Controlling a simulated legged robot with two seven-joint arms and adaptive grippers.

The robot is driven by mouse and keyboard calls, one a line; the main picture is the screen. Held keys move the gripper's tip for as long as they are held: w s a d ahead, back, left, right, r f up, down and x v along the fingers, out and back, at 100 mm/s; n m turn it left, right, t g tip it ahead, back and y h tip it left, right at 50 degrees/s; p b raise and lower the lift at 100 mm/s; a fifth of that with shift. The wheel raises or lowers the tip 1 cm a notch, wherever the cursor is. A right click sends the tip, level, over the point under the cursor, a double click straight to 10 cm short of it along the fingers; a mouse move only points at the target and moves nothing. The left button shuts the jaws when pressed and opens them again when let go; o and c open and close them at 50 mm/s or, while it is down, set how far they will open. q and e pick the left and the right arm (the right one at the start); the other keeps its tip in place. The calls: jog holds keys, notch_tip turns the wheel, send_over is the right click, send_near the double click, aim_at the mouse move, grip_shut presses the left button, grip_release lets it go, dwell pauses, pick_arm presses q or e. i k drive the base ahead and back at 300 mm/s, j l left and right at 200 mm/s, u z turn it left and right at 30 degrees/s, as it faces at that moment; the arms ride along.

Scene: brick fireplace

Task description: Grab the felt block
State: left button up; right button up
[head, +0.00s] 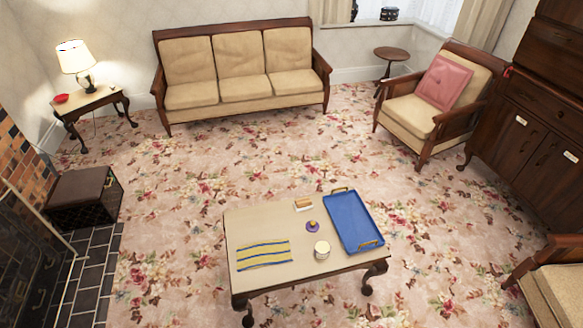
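A small block (303,204) with an orange-brown upper part and a pale lower part lies near the far edge of the low table (290,273). It looks like the felt block, but it is too small to be sure of its material. It sits left of a blue tray (350,222) and apart from it. Nothing covers it. Neither of my grippers shows in the head view.
Near the block are a small purple item (312,226), a white round container (322,250) and a yellow-and-blue striped cloth (263,254). A sofa (240,92), an armchair (408,112) and a dark box (84,195) stand around. Flowered carpet surrounds the table.

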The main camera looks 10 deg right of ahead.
aim_at(300, 205)
jog(key=i+l+z, duration=0.2)
jog(key=l, duration=0.15)
jog(key=l+z, duration=0.25)
jog(key=i+l+z, duration=0.2)
jog(key=l, duration=0.25)
jog(key=i+l+z, duration=0.1)
jog(key=l+z, duration=0.15)
jog(key=i+l+z, duration=0.9)
jog(key=i, duration=0.35)
jog(key=i+j+u, duration=0.1)
jog(key=i+u, duration=0.35)
jog(key=i, duration=0.15)
jog(key=i+l+u, duration=0.1)
jog(key=i+u, duration=0.4)
jog(key=i+l+u, duration=0.45)
jog(key=i, duration=0.2)
jog(key=j, duration=0.1)
